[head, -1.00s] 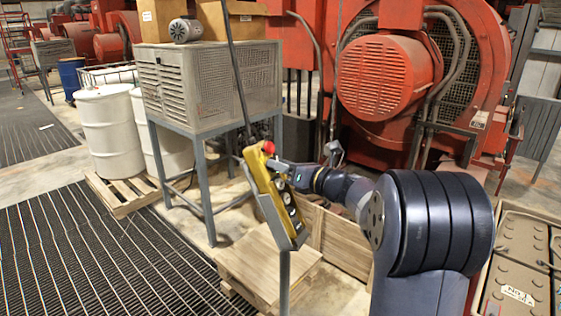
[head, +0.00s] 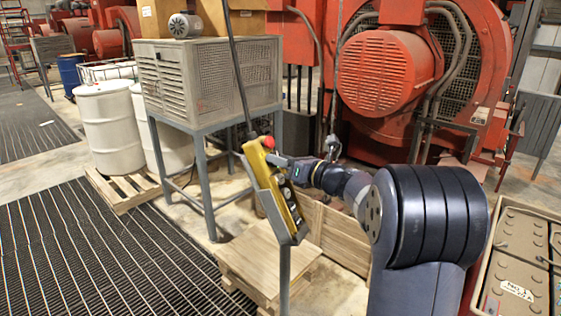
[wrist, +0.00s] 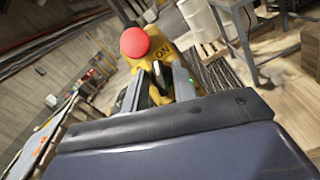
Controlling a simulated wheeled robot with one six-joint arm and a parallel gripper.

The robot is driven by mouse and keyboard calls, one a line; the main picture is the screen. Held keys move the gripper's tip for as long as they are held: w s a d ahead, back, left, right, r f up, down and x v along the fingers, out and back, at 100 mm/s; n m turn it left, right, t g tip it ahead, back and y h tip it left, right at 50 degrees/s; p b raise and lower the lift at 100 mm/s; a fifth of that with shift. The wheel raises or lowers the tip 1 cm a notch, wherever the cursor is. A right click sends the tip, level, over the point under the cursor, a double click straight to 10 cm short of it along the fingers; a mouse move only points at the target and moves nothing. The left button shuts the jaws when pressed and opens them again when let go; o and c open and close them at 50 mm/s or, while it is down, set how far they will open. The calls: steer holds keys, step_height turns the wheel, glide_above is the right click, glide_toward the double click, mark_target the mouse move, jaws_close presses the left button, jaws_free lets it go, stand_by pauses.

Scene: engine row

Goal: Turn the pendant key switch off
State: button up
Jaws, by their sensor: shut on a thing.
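The yellow pendant (head: 272,188) hangs tilted on a dark cable at mid-left in the head view, by a grey stand. Its red mushroom button (wrist: 134,42) and an "ON" mark show in the wrist view. My gripper (wrist: 160,84) is at the pendant's upper part, just below the red button. Its fingers are shut on a small dark piece, the key switch (wrist: 159,79), between the fingertips. The fingers and the wrist body hide most of the switch, so its turned position cannot be read. In the head view my gripper (head: 275,161) reaches the pendant from the right.
A wooden pallet box (head: 262,262) stands below the pendant. A grey vented cabinet (head: 205,80) on legs is behind it, with white drums (head: 108,130) to the left. Red machinery (head: 385,75) fills the back right. A tan battery tray (head: 520,215) is at the right.

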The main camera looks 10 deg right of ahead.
steer(key=shift+d+f+n+y+b, duration=0.1)
steer(key=shift+f+n+y+b, duration=0.1)
steer(key=shift+n+b, duration=0.35)
steer(key=shift+f+n+y+b, duration=0.1)
steer(key=shift+n+y+b, duration=0.1)
steer(key=shift+n+b, duration=0.35)
steer(key=n+g+y+b, duration=0.1)
steer(key=n, duration=0.2)
steer(key=shift+w+r+n+g, duration=0.1)
steer(key=shift+n+g, duration=0.3)
steer(key=n+g+y, duration=0.1)
steer(key=n, duration=0.2)
steer(key=n+g+y, duration=0.1)
steer(key=n+g, duration=0.1)
steer(key=n, duration=0.2)
steer(key=shift+r+b, duration=0.2)
steer(key=shift+b, duration=0.2)
steer(key=shift+n+g, duration=0.4)
steer(key=o, duration=0.6)
steer(key=shift+d, duration=0.15)
